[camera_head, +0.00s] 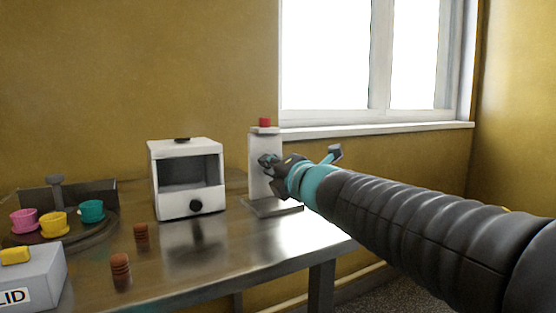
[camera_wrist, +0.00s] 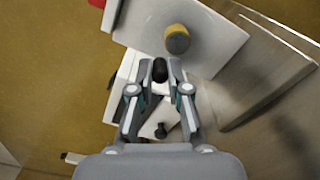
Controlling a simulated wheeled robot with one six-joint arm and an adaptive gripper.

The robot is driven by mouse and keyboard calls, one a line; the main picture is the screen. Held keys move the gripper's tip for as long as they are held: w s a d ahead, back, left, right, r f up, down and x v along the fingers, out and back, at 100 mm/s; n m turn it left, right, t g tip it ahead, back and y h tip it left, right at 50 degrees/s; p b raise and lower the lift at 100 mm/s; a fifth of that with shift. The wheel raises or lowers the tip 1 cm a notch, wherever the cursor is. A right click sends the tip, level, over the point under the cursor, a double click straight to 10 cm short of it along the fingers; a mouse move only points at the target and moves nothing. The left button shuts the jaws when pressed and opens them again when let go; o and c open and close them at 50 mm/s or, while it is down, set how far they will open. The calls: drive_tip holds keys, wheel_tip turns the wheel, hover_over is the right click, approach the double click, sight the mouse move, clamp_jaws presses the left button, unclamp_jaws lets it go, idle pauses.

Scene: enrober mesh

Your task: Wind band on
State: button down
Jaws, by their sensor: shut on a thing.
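My gripper (camera_wrist: 160,74) is shut on a small black knob-like handle (camera_wrist: 160,66) in the wrist view. In the head view my gripper (camera_head: 268,164) is in front of the white post (camera_head: 258,141), which has a red cap (camera_head: 264,122) on top. The wrist view shows the post's white face (camera_wrist: 205,35) with a brass-coloured round stub (camera_wrist: 177,39) beside the handle. What joins handle and post is hidden. I cannot pick out a band in either view.
A white open-fronted box (camera_head: 187,178) with a black knob stands left of the post. Two brown ribbed stacks (camera_head: 121,272) (camera_head: 141,237) stand on the metal table (camera_head: 190,270). Pink, yellow and teal cups (camera_head: 53,224) stand on a round tray, near a grey box (camera_head: 32,276) at the left.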

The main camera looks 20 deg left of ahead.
drive_tip(key=m+p, duration=0.1)
drive_tip(key=m, duration=0.1)
drive_tip(key=r+m+p, duration=0.1)
drive_tip(key=m, duration=0.2)
drive_tip(key=w+m+p, duration=0.1)
drive_tip(key=m, duration=0.2)
drive_tip(key=shift+d+r, duration=0.3)
drive_tip(key=shift+d, duration=0.1)
drive_tip(key=shift+m, duration=0.3)
drive_tip(key=c, duration=1.1)
unclamp_jaws()
drive_tip(key=shift+c, duration=0.2)
drive_tip(key=shift+d, duration=0.1)
drive_tip(key=v, duration=1.2)
drive_tip(key=shift+w, duration=0.1)
